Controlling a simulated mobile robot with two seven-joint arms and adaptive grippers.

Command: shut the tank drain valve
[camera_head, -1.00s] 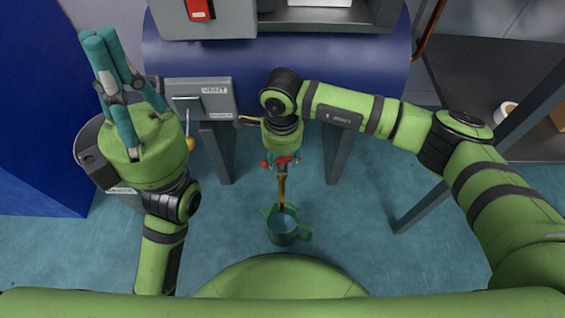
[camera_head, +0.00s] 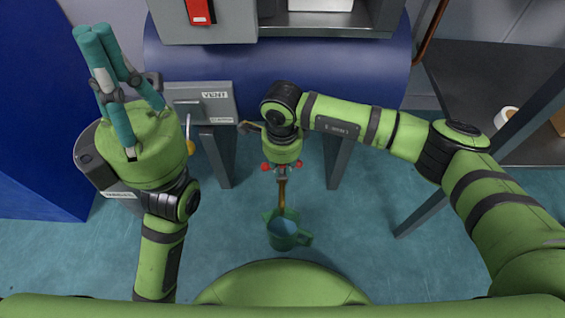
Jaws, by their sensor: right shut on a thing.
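The tank (camera_head: 350,70) is a blue horizontal cylinder at the top. Below its middle, red ends of the drain valve's handle (camera_head: 299,164) show on both sides of my right gripper (camera_head: 282,168). My right gripper points down and is shut on the handle; its fingers are largely hidden under my green wrist. A thin brown stream or spout (camera_head: 282,192) runs down below it to a green jug (camera_head: 288,238) on the floor; I cannot tell which it is.
Grey stand legs (camera_head: 338,158) flank the valve. A dark shelf table (camera_head: 490,80) stands right, a blue cabinet (camera_head: 35,110) left. The floor around the jug is clear.

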